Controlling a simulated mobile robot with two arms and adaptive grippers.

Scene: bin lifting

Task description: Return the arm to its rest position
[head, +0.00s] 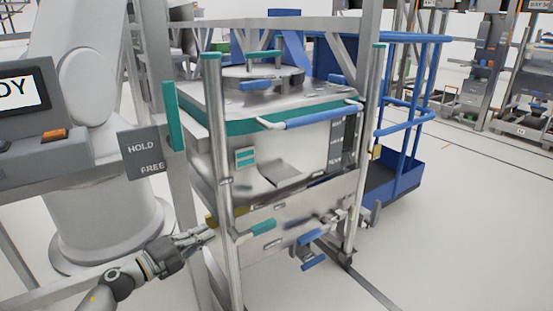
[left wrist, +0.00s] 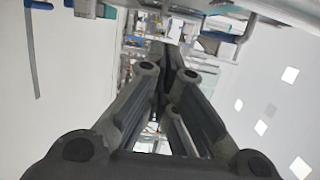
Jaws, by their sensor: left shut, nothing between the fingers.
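My left arm comes in from the lower left of the head view. Its gripper (head: 205,236) is shut and empty, its fingertips close to the lower left post of the metal bin lift. I cannot tell whether they touch the post. In the left wrist view the shut fingers (left wrist: 168,62) point up the picture, towards blurred metal and blue parts. The metal bin (head: 290,150) has a teal rim and a blue front handle (head: 318,118), and sits upright between the posts. My right gripper is not in view.
A grey HOLD/FREE sign (head: 146,155) is on the frame above my left arm. A console with a lit screen (head: 22,93) stands at the left. A blue railed cart (head: 400,180) is behind the bin.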

